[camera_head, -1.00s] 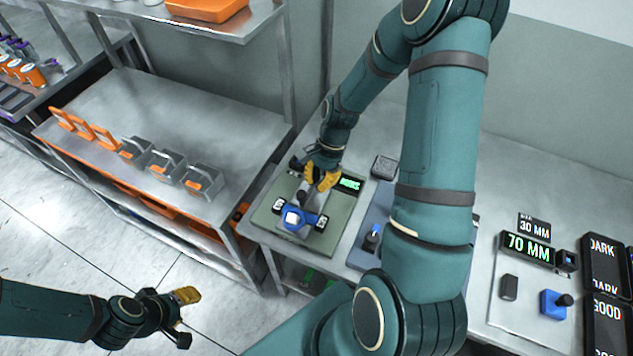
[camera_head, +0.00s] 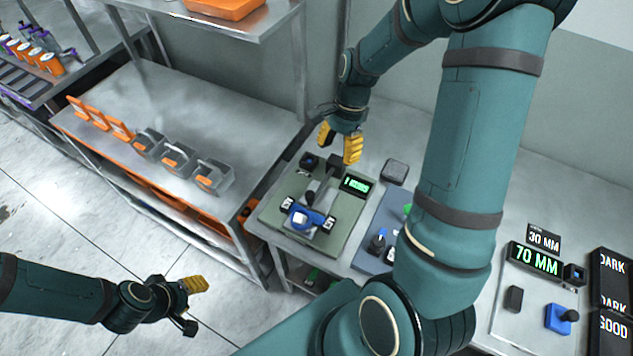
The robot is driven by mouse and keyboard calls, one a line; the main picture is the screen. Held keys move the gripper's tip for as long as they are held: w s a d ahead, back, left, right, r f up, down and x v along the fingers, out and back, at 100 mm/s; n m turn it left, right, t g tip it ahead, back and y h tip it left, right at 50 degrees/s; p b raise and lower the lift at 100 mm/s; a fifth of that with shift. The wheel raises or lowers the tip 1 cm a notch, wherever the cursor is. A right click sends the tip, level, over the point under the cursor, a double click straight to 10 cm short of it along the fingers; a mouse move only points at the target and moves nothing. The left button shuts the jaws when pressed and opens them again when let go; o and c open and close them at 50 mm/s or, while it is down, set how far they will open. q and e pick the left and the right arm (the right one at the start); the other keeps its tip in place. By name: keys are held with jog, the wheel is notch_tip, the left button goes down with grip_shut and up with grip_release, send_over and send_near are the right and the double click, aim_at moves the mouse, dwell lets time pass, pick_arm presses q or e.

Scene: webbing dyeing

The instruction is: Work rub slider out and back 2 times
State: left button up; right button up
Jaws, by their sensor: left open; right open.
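The rub tester is a green-grey plate (camera_head: 272,213) on the left end of the metal bench. A dark slider knob (camera_head: 308,197) stands on a grey track in its middle, behind a blue part with a white top (camera_head: 302,217). A small display (camera_head: 356,186) with green text, too small to read surely, sits at the plate's right back. My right gripper (camera_head: 339,150) is open and empty, above the back edge of the plate and apart from the knob. My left gripper (camera_head: 196,307) is open and empty over the floor at lower left.
A blue-grey fixture (camera_head: 376,240) stands right of the plate, partly hidden by my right arm. A 70 MM display (camera_head: 534,259) and a blue joystick box (camera_head: 558,317) are further right. A steel table (camera_head: 190,105) with grey clamps (camera_head: 212,177) stands left.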

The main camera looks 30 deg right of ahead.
aim_at(310, 193)
jog(key=shift+s+a+r+m+t+h+p, duration=0.9)
jog(key=shift+a+r+m+h, duration=1.25)
jog(key=shift+a, duration=2.2)
jog(key=shift+m+g+y, duration=0.25)
jog(key=shift+g+y, duration=0.05)
jog(key=shift+y, duration=0.15)
jog(key=f+b, duration=0.1)
jog(key=f, duration=1.3)
jog(key=shift+w+f+b, duration=0.1)
jog(key=shift+w+b, duration=0.1)
jog(key=shift+b, duration=0.1)
grip_shut()
